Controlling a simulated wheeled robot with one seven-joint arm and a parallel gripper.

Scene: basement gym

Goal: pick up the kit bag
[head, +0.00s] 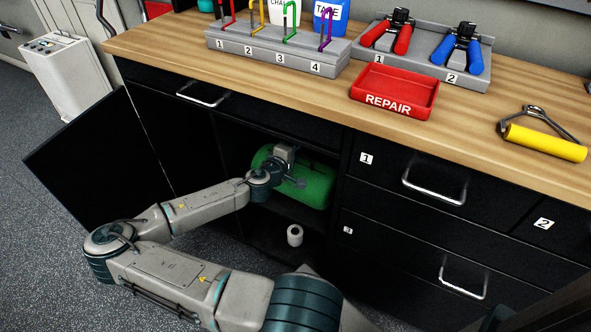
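A green bag (318,186), which looks like the kit bag, sits on a shelf inside the open black cabinet under the bench. My arm reaches into the cabinet from the lower left. My gripper (292,170) is in front of the bag and hides part of its left and middle. I cannot tell whether the gripper touches the bag, or whether its fingers are open or shut.
The cabinet door (92,165) stands open at left. A white roll (295,235) is below the bag. Closed drawers (435,185) are at right. The wooden benchtop (330,104) above holds a red REPAIR tray (394,104), tool holders and a yellow handle (545,143).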

